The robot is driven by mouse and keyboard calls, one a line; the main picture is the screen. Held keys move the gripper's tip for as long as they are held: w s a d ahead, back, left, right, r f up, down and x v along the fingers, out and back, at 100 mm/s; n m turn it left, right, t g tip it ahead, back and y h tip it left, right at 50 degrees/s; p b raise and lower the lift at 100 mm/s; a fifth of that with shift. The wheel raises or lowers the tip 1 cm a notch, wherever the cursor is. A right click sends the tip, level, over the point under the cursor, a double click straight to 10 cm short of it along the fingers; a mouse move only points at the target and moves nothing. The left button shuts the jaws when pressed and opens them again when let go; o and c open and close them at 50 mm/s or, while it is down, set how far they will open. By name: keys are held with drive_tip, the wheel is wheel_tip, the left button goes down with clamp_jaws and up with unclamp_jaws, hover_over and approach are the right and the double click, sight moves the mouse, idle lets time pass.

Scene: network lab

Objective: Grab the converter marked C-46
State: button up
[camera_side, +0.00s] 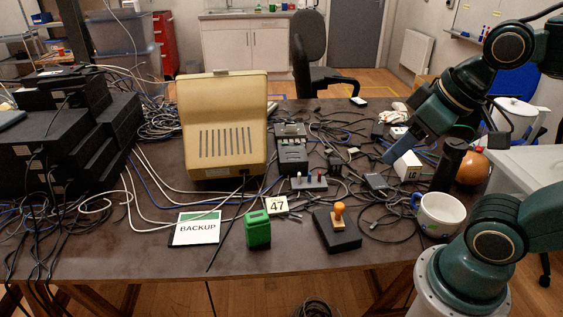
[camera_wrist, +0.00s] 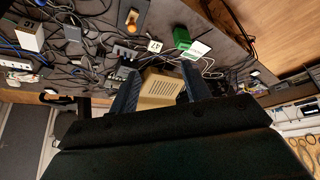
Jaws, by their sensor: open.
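No label reading C-46 is legible in either view, so I cannot tell which thing is the converter. A white box (camera_side: 407,167) with dark letters that look like "LG" stands on the right of the table; a white box also shows at the upper left of the wrist view (camera_wrist: 29,36). My gripper (camera_side: 392,160) hangs over the right of the table, its blue fingers overlapping the white box's left edge in the side view. Contact cannot be told. In the wrist view my gripper (camera_wrist: 158,85) is open, with nothing held; the beige monitor lies beyond the fingers.
Tangled cables cover the table (camera_side: 310,258). On it are a beige monitor (camera_side: 222,125), a "47" card (camera_side: 276,206), a green block (camera_side: 257,229), a stamp on a black pad (camera_side: 338,232), a mug (camera_side: 439,213), a black cylinder (camera_side: 448,164) and stacked black boxes (camera_side: 50,150).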

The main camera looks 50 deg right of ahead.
drive_tip(key=o, duration=1.1)
drive_tip(key=shift+o, duration=0.2)
